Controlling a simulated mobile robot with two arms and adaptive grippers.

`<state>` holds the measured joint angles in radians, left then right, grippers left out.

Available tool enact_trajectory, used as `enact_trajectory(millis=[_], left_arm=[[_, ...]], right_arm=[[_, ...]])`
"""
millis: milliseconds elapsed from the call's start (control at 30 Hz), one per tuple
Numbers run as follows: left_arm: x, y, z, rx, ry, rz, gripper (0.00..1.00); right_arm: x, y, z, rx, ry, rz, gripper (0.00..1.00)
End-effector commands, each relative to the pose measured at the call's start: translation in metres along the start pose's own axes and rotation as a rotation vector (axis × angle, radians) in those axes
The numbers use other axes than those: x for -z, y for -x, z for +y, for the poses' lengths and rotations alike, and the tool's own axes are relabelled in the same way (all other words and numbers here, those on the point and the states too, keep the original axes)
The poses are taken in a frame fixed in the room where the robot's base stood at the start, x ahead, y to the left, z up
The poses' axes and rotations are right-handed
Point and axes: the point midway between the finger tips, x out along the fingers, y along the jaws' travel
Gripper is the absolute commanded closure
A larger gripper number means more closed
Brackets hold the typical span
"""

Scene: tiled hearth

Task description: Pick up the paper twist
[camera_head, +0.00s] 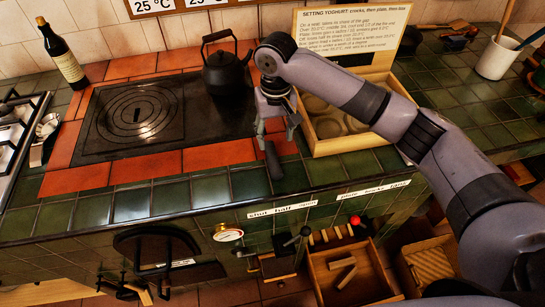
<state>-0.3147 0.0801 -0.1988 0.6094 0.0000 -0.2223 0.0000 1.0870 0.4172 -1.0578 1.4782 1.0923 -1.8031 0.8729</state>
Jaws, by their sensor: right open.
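I cannot make out a paper twist for certain in the head view. My right gripper (277,135) is open and points down over the tiled front ledge, between the black hotplate and the wooden crate. A short dark bar-shaped thing (272,162) shows just below its fingers; I cannot tell if they touch. Small pale stick-like pieces (343,264) lie in the open wooden drawer (318,276) below the ledge. My left gripper is not in view.
A black kettle (226,72) stands at the hotplate's (135,112) back right. A wooden crate of round things (352,143) stands beside my gripper, with a text board (350,30) behind. A bottle (62,55) stands far left, a white pot (496,58) right. Green ledge tiles (210,190) are clear.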

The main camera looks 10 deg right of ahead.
Motion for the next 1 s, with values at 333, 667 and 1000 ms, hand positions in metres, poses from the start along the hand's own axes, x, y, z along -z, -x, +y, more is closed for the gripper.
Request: enact_trajectory(millis=[333,667,1000], left_arm=[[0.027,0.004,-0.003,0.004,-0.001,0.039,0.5],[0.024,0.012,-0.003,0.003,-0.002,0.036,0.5],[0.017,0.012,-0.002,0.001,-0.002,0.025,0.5]], right_arm=[[-0.001,-0.035,-0.001,0.0,0.0,0.0,0.5],[-0.004,-0.078,-0.007,-0.001,-0.001,0.0,0.5],[-0.004,-0.084,-0.007,0.0,0.001,0.001,0.53]])
